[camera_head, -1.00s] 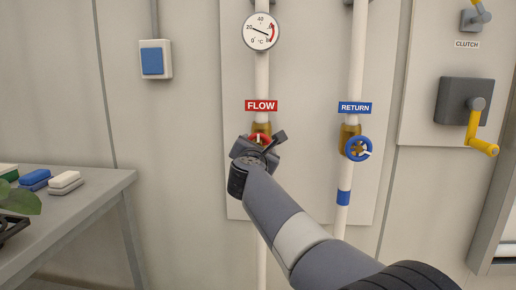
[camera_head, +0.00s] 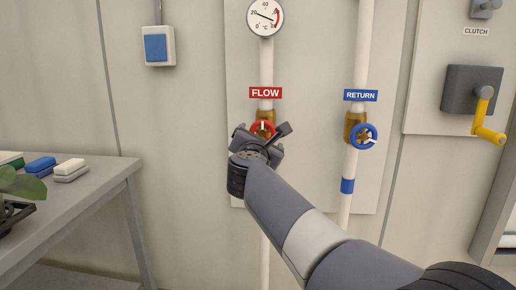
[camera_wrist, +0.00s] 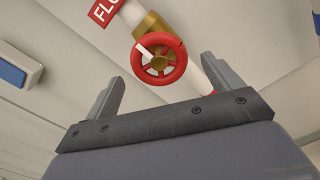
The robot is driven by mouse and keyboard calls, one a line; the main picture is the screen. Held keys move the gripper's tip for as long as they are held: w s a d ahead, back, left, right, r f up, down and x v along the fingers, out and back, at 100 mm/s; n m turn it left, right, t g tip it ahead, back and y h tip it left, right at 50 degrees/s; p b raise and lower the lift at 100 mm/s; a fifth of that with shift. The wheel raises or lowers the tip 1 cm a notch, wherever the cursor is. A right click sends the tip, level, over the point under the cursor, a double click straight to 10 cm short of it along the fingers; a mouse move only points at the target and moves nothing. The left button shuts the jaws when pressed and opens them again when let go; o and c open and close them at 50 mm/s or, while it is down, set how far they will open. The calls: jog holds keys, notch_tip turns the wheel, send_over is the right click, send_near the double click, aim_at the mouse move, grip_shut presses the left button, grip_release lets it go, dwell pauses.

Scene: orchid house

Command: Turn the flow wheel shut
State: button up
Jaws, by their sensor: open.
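The red flow wheel (camera_head: 263,128) sits on a brass valve on the left white pipe, under the red FLOW label (camera_head: 265,92). My gripper (camera_head: 261,138) is in front of it and hides its lower part. In the wrist view the whole wheel (camera_wrist: 159,59) shows ahead of the jaws, with red spokes, a brass hub and a white mark at its upper left. My gripper (camera_wrist: 164,84) is open, one finger to each side and below the wheel in the picture. The wheel appears apart from both fingers.
The blue return wheel (camera_head: 363,136) is on the right pipe, close to my gripper's right. A round gauge (camera_head: 265,17) is above. A yellow crank (camera_head: 485,118) is at the right. A blue switch (camera_head: 156,47) and a grey table (camera_head: 95,180) are at the left.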

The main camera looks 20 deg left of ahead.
aim_at(262, 135)
jog(key=v, duration=0.6)
jog(key=shift+s, duration=0.15)
jog(key=x, duration=1.1)
jog(key=shift+d+p, duration=0.1)
jog(key=shift+p, duration=0.25)
jog(key=shift+s, duration=0.1)
